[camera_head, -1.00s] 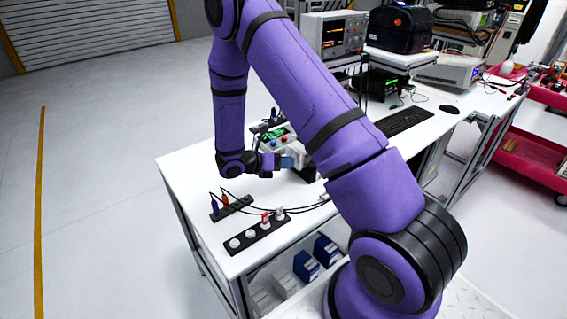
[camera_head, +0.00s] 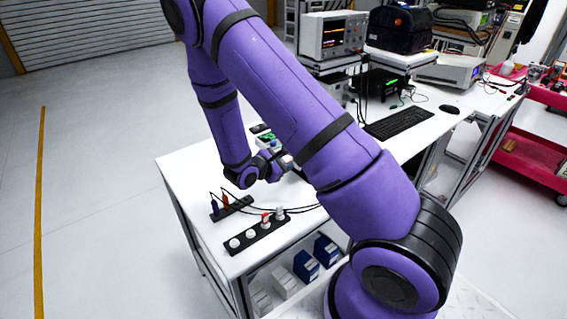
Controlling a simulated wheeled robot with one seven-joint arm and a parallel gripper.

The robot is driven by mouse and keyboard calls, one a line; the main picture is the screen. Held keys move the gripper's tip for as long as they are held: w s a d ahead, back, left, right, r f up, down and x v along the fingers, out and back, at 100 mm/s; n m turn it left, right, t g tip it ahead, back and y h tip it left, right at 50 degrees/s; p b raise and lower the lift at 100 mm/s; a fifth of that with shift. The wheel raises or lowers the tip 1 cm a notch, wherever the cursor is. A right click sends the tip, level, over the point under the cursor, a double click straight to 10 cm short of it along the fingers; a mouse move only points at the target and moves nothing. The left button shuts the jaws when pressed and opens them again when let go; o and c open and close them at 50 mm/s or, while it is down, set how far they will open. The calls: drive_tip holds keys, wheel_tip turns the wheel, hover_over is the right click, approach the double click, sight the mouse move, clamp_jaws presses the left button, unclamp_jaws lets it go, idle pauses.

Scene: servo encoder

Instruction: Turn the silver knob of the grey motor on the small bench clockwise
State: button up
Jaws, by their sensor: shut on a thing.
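My purple arm reaches across the white bench (camera_head: 190,168), and its wrist hangs low over the bench's middle. My gripper (camera_head: 284,161) points right and is partly hidden by my upper arm. It is shut, at the place where the grey motor and its silver knob would be. The motor and the knob are almost wholly hidden behind my arm, so the knob's angle cannot be told.
A device with a green board (camera_head: 267,138) stands just behind my wrist. A black strip with round white knobs (camera_head: 250,234) and a smaller socket strip with cables (camera_head: 232,208) lie in front. A keyboard (camera_head: 398,122) and an oscilloscope (camera_head: 333,36) are farther back.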

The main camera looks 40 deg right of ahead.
drive_tip(key=m+t, duration=0.2)
drive_tip(key=m, duration=0.2)
drive_tip(key=shift+t+h, duration=0.3)
drive_tip(key=m+t, duration=0.1)
drive_tip(key=m, duration=0.1)
drive_tip(key=m+h, duration=0.1)
drive_tip(key=m, duration=0.1)
drive_tip(key=shift+t+h, duration=0.3)
drive_tip(key=shift+t, duration=0.1)
drive_tip(key=shift+m, duration=0.4)
drive_tip(key=o, duration=0.9)
drive_tip(key=shift+a, duration=0.1)
drive_tip(key=v, duration=1)
drive_tip(key=shift+s+a, duration=0.2)
drive_tip(key=shift+a, duration=0.1)
